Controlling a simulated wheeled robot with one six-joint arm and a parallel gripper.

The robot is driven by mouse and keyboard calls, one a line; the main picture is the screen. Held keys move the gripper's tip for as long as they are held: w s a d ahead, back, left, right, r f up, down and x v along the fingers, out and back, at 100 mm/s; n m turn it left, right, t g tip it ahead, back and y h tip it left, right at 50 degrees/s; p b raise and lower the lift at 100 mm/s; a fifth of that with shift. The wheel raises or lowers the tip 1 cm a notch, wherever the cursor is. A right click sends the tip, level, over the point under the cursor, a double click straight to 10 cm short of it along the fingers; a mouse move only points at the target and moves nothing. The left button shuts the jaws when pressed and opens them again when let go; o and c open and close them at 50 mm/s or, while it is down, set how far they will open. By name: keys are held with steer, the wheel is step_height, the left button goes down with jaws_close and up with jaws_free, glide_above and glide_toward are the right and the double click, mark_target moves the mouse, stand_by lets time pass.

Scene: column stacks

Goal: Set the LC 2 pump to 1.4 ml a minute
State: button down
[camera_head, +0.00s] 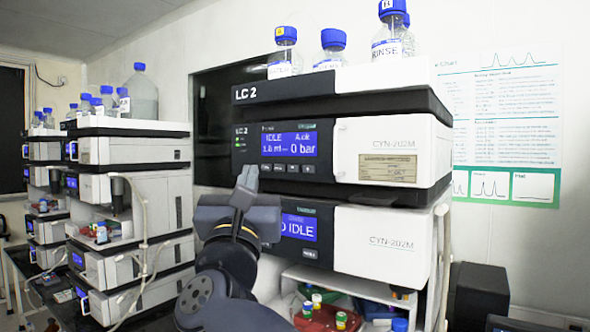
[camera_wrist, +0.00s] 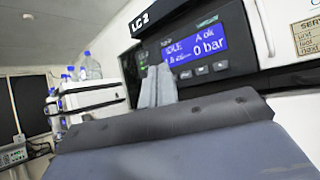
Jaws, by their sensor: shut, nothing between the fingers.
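The LC 2 stack's upper module, the pump (camera_head: 393,152), has a blue display (camera_head: 289,145) reading IDLE, A ok and 0 bar. Its flow figure begins with 1, but the rest is too small to read surely. A row of small dark buttons (camera_head: 293,168) lies under the display. The wrist view shows the display (camera_wrist: 197,50) and some buttons (camera_wrist: 203,71). My gripper (camera_head: 247,177) is shut and empty, its fingers pointing up near the panel's lower left. In the wrist view, the fingertips (camera_wrist: 158,82) cover part of the display's lower left; contact cannot be told.
Below is a second module (camera_head: 381,240) with a blue IDLE display, then an open bay with a red vial tray (camera_head: 327,318). Capped bottles (camera_head: 392,40) stand on top. Other stacks (camera_head: 133,165) stand at the left. A dark box (camera_head: 480,294) is at the right.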

mark_target(294, 168)
steer(key=shift+w+d, duration=0.9)
steer(key=shift+w, duration=0.25)
steer(key=shift+w+d, duration=0.9)
steer(key=shift+w, duration=0.3)
steer(key=shift+w+d, duration=0.9)
steer(key=shift+w, duration=0.25)
steer(key=shift+f, duration=0.1)
steer(key=shift+w+d+b, duration=0.2)
steer(key=shift+w+b, duration=0.05)
steer(key=shift+b, duration=0.3)
